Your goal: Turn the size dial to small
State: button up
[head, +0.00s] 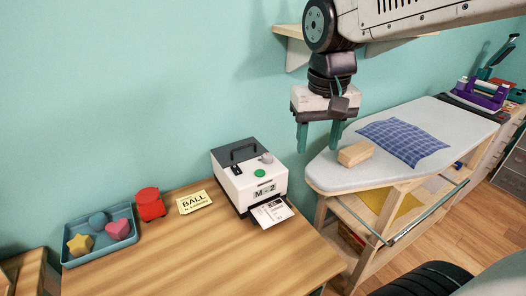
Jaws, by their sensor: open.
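The size dial (267,158) is a small grey knob on the top right of a white machine with a dark lid. The machine (232,187) stands on the wooden table and has a green button (260,173) and a sign reading "M-2" on its front. A printed paper sticks out at its base. The dial's pointer is too small to read. My gripper (318,149) is open and empty, pointing down in the air to the right of the machine, apart from the dial.
A blue tray (69,262) with several shapes, a red object (149,204) and a "BALL" card (194,202) lie left on the table. An ironing board (325,180) with a blue checked cloth (404,141) and a wooden block (355,153) stands right. A wall shelf (289,31) is behind my arm.

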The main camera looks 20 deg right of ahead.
jog(key=w+a+f+m, duration=0.2)
jog(key=w+f, duration=0.1)
jog(key=w, duration=0.9)
jog(key=g, duration=0.1)
send_over(267, 155)
jog(key=shift+m, duration=0.3)
jog(key=f, duration=0.4)
jog(key=shift+s+a+f, duration=0.15)
jog(key=shift+a+f, duration=0.05)
jog(key=shift+f, duration=0.2)
jog(key=shift+w+f, duration=0.2)
jog(key=shift+f, duration=0.05)
jog(key=f, duration=0.7)
jog(key=shift+d+f, duration=0.2)
jog(key=shift+f, duration=0.15)
jog(key=c, duration=1)
